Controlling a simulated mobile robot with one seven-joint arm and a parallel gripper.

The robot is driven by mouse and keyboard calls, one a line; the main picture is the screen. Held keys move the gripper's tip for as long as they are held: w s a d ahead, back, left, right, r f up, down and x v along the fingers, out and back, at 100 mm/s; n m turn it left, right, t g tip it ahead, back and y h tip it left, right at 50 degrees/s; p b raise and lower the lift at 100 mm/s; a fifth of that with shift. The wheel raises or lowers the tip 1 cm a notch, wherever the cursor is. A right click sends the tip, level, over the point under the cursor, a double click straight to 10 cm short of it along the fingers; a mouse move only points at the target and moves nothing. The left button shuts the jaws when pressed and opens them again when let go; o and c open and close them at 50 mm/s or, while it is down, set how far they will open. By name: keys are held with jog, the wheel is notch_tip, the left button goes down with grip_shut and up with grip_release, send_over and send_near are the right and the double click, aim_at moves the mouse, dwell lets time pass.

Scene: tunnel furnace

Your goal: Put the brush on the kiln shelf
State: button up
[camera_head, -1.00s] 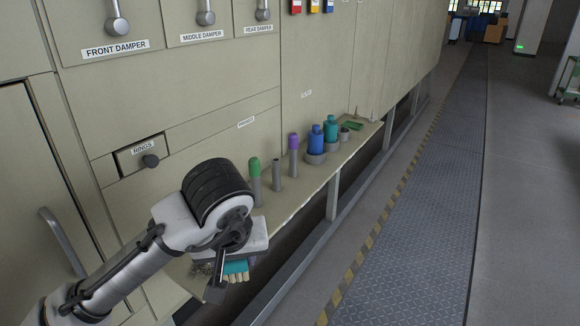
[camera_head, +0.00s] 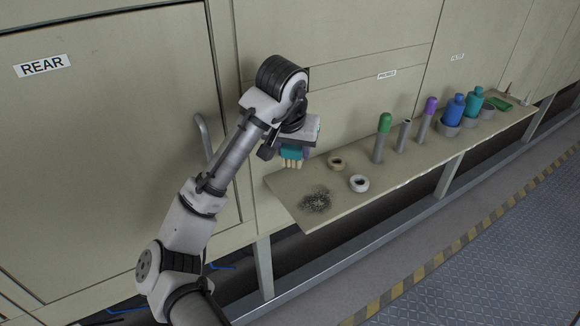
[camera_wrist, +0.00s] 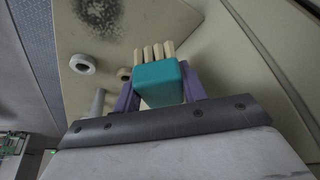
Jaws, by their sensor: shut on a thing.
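The brush (camera_head: 292,156) has a teal body with several pale tufts or prongs at its end. It also shows in the wrist view (camera_wrist: 158,80), where the purple fingers of my gripper (camera_wrist: 157,92) close on it from both sides. In the head view my gripper (camera_head: 293,150) holds the brush above the left end of the shelf (camera_head: 345,207), prongs pointing down. The shelf runs along the furnace wall. A dark sooty patch (camera_head: 316,201) lies on the shelf's left end, below and right of the brush.
Two pale rings (camera_head: 359,183) (camera_head: 337,163) lie on the shelf near the patch. A green-topped post (camera_head: 383,138), a bare grey post (camera_head: 404,134), a purple-topped post (camera_head: 427,119) and blue (camera_head: 454,109) and teal (camera_head: 472,105) bottles stand farther right. A door handle (camera_head: 204,137) is behind my arm.

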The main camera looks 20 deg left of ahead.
aim_at(291, 177)
jog(key=shift+w+a+f, duration=0.15)
jog(key=shift+a+f, duration=0.1)
jog(key=shift+f, duration=0.25)
jog(key=shift+w+a+f, duration=0.15)
jog(key=shift+a+f, duration=0.05)
jog(key=shift+f, duration=0.25)
notch_tip(291, 177, down, 4)
jog(key=shift+f+p, duration=0.25)
jog(key=shift+p, duration=0.1)
jog(key=shift+w+a+f, duration=0.1)
jog(key=shift+a+f, duration=0.05)
jog(key=shift+f, duration=0.15)
jog(key=shift+f, duration=0.25)
jog(key=o, duration=0.9)
jog(key=shift+o, duration=0.2)
jog(key=shift+r, duration=0.1)
